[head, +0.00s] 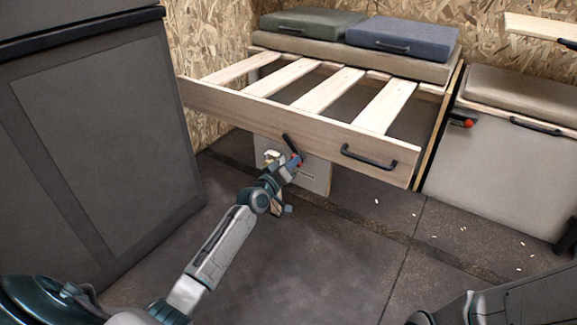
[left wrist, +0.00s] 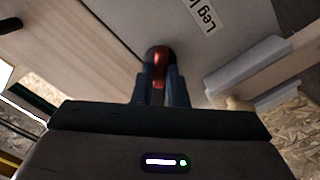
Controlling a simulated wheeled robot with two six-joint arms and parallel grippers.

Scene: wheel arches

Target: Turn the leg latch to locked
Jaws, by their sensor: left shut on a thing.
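The leg latch has a dark lever (head: 291,144) with a red end. It sits on the pale leg panel (head: 318,172) under the front board of the pulled-out slatted bed frame. The lever looks tilted, its upper end to the left. My left gripper (head: 293,162) is shut on the red end of the latch (left wrist: 160,54), which shows between the two fingers in the left wrist view. My right gripper is out of view.
The wooden slatted frame (head: 300,122) with a black handle (head: 368,157) overhangs the leg panel. A tall dark cabinet (head: 105,140) stands at the left. A bench box (head: 500,160) stands at the right. The dark floor (head: 330,250) in front is mostly clear, with small pale scraps at right.

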